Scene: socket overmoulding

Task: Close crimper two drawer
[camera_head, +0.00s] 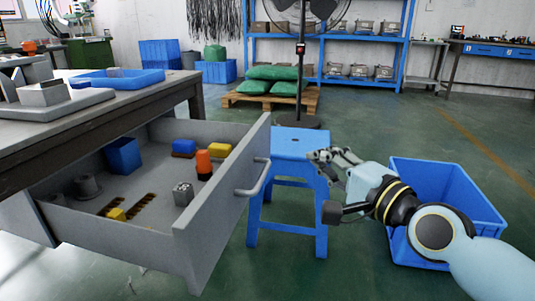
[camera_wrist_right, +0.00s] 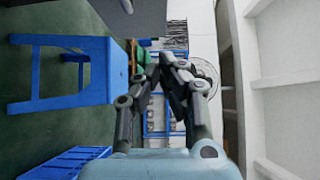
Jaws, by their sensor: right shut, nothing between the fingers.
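The grey drawer (camera_head: 205,215) under the workbench stands pulled out in the head view. Its handle (camera_head: 255,178) is on the front panel, facing right. Inside lie a blue box, an orange-and-black piece, yellow blocks, a small metal block and a grey round part. My right gripper (camera_head: 322,156) is to the right of the handle, over the blue stool, apart from the drawer. In the right wrist view the fingers (camera_wrist_right: 167,62) are shut and empty. My left gripper is in neither view.
A blue stool (camera_head: 300,143) stands just right of the drawer front. A blue crate (camera_head: 445,175) is on the floor behind my right arm. The workbench (camera_head: 110,115) carries a blue tray (camera_head: 115,78). A fan stands behind the stool. Green floor is open at the back right.

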